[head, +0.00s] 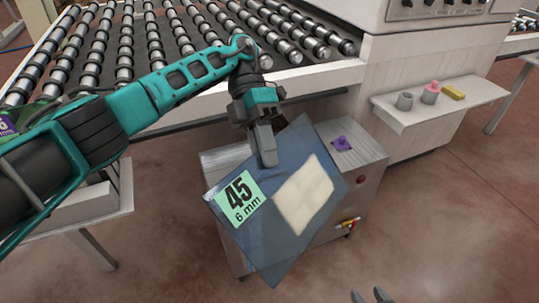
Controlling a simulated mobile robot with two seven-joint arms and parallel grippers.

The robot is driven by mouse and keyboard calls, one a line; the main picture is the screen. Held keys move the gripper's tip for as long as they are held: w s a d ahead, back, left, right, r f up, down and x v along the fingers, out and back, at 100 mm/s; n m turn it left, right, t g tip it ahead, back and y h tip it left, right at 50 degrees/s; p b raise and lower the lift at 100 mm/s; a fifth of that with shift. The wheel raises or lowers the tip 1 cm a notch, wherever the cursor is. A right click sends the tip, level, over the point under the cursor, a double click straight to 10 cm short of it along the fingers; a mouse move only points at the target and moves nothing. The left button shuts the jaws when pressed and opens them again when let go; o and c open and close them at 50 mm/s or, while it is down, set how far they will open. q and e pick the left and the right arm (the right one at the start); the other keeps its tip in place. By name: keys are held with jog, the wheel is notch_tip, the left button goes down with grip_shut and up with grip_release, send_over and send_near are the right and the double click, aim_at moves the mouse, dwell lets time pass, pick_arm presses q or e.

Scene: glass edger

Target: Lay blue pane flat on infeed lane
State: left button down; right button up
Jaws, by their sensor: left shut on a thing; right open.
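The blue pane (262,258) is see-through, with a green label reading 45, 6 mm and a pale square patch. It hangs tilted in front of a grey cabinet. My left gripper (268,160) is shut on the pane near its upper edge. My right gripper (370,296) shows only as fingertips at the bottom edge, apart from the pane, open and empty.
The grey cabinet (362,150) with a purple item on top stands right behind the pane. The white machine (430,45) has knobs and a shelf (440,106) holding small cups and a yellow block. A green pane with a purple label (8,124) shows at the left. Floor at lower right is clear.

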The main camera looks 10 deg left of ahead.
pick_arm(q)
jog(key=shift+w+a+r+n+t+h, duration=0.1)
jog(key=shift+w+a+n+t+h, duration=0.15)
jog(key=shift+n+h, duration=0.2)
jog(key=shift+w+a+r+n+t+h, duration=0.15)
jog(key=shift+a+n+h, duration=0.1)
jog(key=shift+n+h, duration=0.15)
jog(key=w+a+r+n+t+h, duration=0.1)
jog(key=w+a+n+t+h, duration=0.15)
jog(key=a+n+t, duration=0.6)
jog(key=w+a+n+t+h, duration=0.2)
jog(key=w+a+n+t, duration=0.2)
jog(key=a+n+t, duration=0.4)
jog(key=a+n+t+y, duration=0.9)
jog(key=a+y, duration=0.3)
jog(key=a, duration=1.2)
jog(key=shift+s+a+n, duration=0.3)
jog(key=shift+a, duration=0.1)
jog(key=shift+t+y, duration=0.3)
jog(key=shift+t, duration=0.05)
